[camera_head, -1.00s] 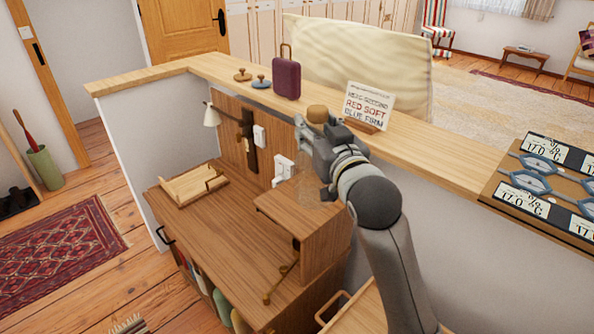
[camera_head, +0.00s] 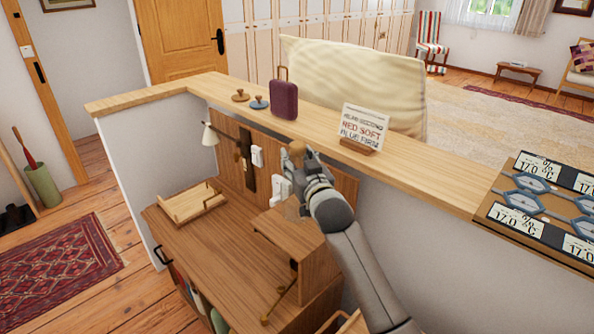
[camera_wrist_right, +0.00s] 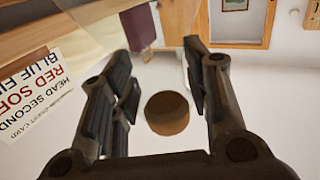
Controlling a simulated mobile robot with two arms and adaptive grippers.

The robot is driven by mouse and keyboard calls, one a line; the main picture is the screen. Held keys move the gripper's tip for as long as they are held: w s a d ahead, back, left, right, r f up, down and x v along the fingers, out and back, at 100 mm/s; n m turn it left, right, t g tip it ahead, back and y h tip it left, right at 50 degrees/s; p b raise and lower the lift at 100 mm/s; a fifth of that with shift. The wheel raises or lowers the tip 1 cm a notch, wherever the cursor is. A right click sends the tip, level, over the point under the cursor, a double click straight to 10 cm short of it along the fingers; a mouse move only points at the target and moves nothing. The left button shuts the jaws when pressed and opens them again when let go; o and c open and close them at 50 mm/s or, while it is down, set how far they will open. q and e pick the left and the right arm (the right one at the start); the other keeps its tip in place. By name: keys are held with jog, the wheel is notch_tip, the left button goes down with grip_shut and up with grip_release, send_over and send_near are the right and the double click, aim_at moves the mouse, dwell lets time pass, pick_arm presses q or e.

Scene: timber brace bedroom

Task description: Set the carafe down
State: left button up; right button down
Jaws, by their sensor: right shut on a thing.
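The carafe (camera_head: 297,148) shows mainly as its round brown cork stopper; its body looks clear and is very hard to make out. My right gripper (camera_head: 303,166) is shut on it in front of the low wall, above the wooden desk's raised shelf box (camera_head: 300,236). In the right wrist view the cork (camera_wrist_right: 167,113) sits between the two fingers. Whether the carafe's base touches the shelf box cannot be told. My left gripper is not in view.
The ledge on the wall carries a sign card (camera_head: 363,127), a purple case (camera_head: 284,101), two small knobbed discs and a panel of hexagons (camera_head: 540,205). The desk middle (camera_head: 220,250) is clear.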

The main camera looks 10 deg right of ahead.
jog(key=shift+w, duration=0.2)
notch_tip(320, 180, down, 2)
jog(key=shift+f+p, duration=0.15)
jog(key=shift+p, duration=0.25)
jog(key=shift+f, duration=0.4)
jog(key=shift+f, duration=0.2)
jog(key=c, duration=0.8)
grip_release()
jog(key=shift+s+f, duration=0.1)
